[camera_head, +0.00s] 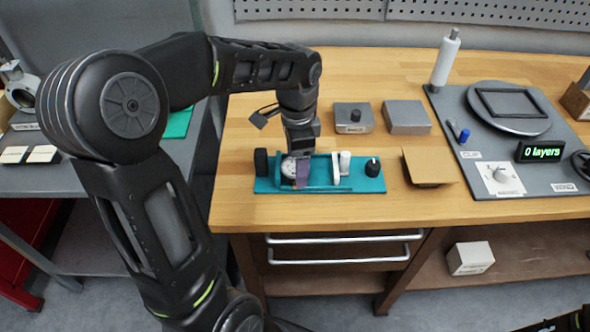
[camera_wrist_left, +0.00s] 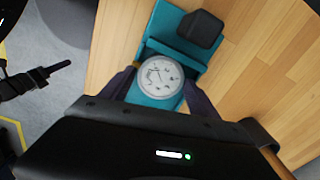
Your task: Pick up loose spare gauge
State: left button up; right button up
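The gauge (camera_head: 288,167), with a round white dial, sits at the teal tray (camera_head: 325,189) on the wooden bench. In the left wrist view the dial (camera_wrist_left: 160,78) faces the camera, over the teal surface. My left gripper (camera_head: 299,172) points down at the tray, with a purple finger beside the gauge. In the left wrist view my left gripper (camera_wrist_left: 160,82) has one purple finger on each side of the dial, very close to its rim. I cannot tell whether they press on it.
On the tray are a black block (camera_head: 261,162), a white upright part (camera_head: 345,162) and a black knob (camera_head: 372,167). Behind it are a grey box with a knob (camera_head: 353,117) and a grey block (camera_head: 407,117). A tan plate (camera_head: 428,167) lies to the right.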

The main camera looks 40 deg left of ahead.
pick_arm(q)
jog(key=c, duration=1.3)
jog(key=shift+c, duration=0.2)
jog(key=shift+r, duration=0.1)
notch_tip(320, 180, up, 10)
